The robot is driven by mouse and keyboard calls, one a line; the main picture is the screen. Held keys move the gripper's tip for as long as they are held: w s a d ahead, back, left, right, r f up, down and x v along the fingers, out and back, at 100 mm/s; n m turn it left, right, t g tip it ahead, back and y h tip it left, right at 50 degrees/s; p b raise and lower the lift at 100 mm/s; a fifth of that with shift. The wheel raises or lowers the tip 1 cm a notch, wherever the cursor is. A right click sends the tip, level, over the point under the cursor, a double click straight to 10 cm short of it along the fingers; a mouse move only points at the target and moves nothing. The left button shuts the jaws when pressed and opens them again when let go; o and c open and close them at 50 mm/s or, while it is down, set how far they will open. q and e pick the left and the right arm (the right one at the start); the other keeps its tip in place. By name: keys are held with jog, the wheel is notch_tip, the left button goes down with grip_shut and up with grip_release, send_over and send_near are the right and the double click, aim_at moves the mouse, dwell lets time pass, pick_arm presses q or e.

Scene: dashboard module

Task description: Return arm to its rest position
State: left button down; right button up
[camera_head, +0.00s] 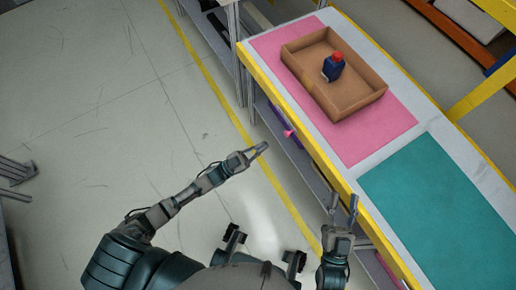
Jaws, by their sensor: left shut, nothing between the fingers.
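My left gripper (259,150) is shut and empty. It is over the floor in front of the table, left of the table's yellow edge, with the arm reaching up and to the right from my body. My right gripper (343,203) is at the table's yellow front edge, fingers pointing up in the picture. Its two fingers stand apart with nothing visible between them.
A table (387,167) carries a pink mat (364,147) and a teal mat (437,199). On the pink mat, a brown tray (352,105) holds a dark blue bottle (333,68) with a red cap. The floor at left (100,110) is mostly clear.

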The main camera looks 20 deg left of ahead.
pick_arm(q)
jog(key=shift+s+a+f, duration=0.25)
jog(key=shift+s+a, duration=0.05)
dwell(0.5)
